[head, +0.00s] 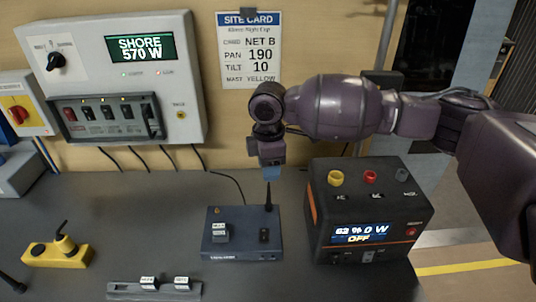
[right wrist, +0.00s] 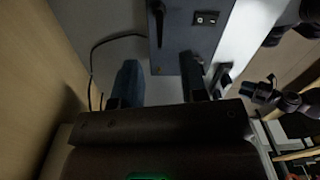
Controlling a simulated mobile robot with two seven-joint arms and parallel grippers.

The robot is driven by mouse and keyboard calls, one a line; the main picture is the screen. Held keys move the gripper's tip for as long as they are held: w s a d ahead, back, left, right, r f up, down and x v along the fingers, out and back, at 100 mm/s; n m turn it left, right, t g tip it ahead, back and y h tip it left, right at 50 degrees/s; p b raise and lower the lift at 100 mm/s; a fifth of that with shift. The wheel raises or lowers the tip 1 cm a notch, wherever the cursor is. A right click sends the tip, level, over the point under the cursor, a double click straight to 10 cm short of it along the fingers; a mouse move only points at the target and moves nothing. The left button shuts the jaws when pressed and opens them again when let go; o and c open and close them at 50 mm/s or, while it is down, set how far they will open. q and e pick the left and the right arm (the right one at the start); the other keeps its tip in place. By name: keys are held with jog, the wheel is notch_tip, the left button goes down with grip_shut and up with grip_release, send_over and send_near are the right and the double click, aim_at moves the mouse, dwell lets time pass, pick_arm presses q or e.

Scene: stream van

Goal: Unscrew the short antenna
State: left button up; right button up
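The short antenna (head: 268,196) is a thin black rod standing upright on the back right of the dark blue box (head: 240,247). It also shows in the right wrist view (right wrist: 158,24), beyond the fingers. My right gripper (head: 271,172) points down just above the antenna's tip. In the right wrist view my right gripper (right wrist: 162,85) has its two fingers well apart with nothing between them. What looks like my left arm shows small and dark at the right of that view; its fingers are unclear.
A black power station (head: 370,215) stands close right of the box. A label rail (head: 125,290) and a yellow block (head: 55,253) lie to the left. A grey panel (head: 110,80) hangs on the wall behind.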

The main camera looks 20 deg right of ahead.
send_over(269, 204)
jog(key=shift+w+f+b, duration=0.15)
jog(key=shift+f+b, duration=0.05)
jog(key=shift+f, duration=1.35)
jog(key=shift+w+f+b, duration=0.1)
jog(key=shift+f+b, duration=0.05)
jog(key=shift+f, duration=1.35)
grip_shut()
